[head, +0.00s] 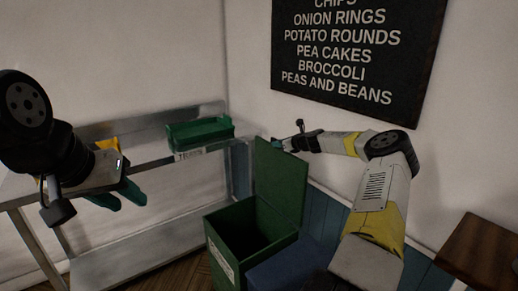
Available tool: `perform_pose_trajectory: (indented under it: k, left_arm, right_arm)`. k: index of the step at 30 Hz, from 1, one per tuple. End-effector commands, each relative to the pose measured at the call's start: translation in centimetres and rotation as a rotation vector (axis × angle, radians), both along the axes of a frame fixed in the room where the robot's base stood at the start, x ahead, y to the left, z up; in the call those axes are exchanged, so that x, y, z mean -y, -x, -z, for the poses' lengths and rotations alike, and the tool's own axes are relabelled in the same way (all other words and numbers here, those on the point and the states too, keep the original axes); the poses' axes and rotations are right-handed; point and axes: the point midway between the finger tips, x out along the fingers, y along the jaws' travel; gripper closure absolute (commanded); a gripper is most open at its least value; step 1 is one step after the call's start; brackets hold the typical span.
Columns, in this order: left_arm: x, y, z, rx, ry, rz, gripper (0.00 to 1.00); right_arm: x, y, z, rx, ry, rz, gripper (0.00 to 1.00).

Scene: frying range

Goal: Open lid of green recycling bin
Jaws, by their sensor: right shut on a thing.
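The green recycling bin (226,256) stands at the lower middle of the head view, with a pale label on its front. Its lid (280,188) is raised and stands close to upright at the back, so the dark inside shows. My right gripper (281,144) is at the top edge of the lid, shut on it; its fingertips are small and partly hidden. My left gripper (127,200) is at the left, away from the bin, with its teal fingers apart and nothing between them.
A blue bin (292,270) stands right beside the green one. A metal table with a lower shelf (140,252) fills the left and carries a green tray (200,133). A brown wooden surface (482,252) is at the right. A menu board (350,45) hangs on the wall.

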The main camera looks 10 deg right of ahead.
Motion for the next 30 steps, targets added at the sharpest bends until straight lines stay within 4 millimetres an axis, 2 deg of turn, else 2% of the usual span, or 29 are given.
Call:
perform_pose_trajectory:
  k: [1, 6, 20, 21, 23, 30]
  left_arm:
    - [0.0, 0.0, 0.0, 0.0, 0.0, 0.0, 0.64]
    - [0.0, 0.0, 0.0, 0.0, 0.0, 0.0, 0.64]
    - [0.0, 0.0, 0.0, 0.0, 0.0, 0.0, 0.64]
    - [0.0, 0.0, 0.0, 0.0, 0.0, 0.0, 0.64]
    - [0.0, 0.0, 0.0, 0.0, 0.0, 0.0, 0.64]
    - [0.0, 0.0, 0.0, 0.0, 0.0, 0.0, 0.64]
  right_arm:
    - [0.7, -0.2, 0.2, -0.001, 0.006, 0.005, 1.0]
    - [1.5, -0.5, 0.4, -0.002, 0.008, 0.004, 1.0]
    - [1.8, -0.6, 0.6, -0.003, 0.01, 0.004, 1.0]
    - [1.7, -0.6, 0.6, -0.004, 0.01, 0.003, 0.74]
    - [1.7, -0.6, 0.7, -0.005, 0.009, 0.002, 0.62]
    - [1.5, -0.5, 0.8, -0.008, 0.007, -0.001, 0.62]
